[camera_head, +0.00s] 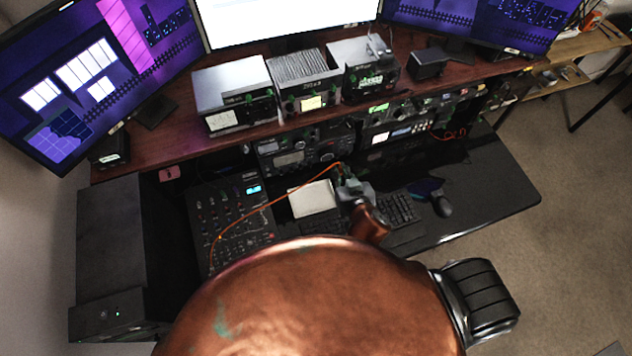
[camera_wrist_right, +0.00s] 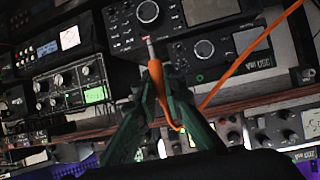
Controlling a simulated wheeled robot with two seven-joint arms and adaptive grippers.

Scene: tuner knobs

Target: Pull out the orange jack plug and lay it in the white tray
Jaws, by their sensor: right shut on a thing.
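The orange jack plug (camera_wrist_right: 156,74) is between the green fingers of my right gripper (camera_wrist_right: 158,88) in the right wrist view. Its metal shaft shows beyond the orange body, pointing at a dark radio panel; I cannot tell whether the tip touches the panel. In the head view my right gripper (camera_head: 345,182) is shut, at the front of the radio shelf, just right of the white tray (camera_head: 313,199). The tray looks empty and lies flat on the desk. The plug is too small to make out in the head view. My left gripper is out of view.
The orange cable (camera_head: 270,203) runs from the mixer (camera_head: 225,215) on the left, over the tray's back, to my right gripper. A keyboard (camera_head: 398,209) and a mouse (camera_head: 442,205) lie to the right. Radios (camera_head: 290,158) stand behind. The right desk surface (camera_head: 490,195) is clear.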

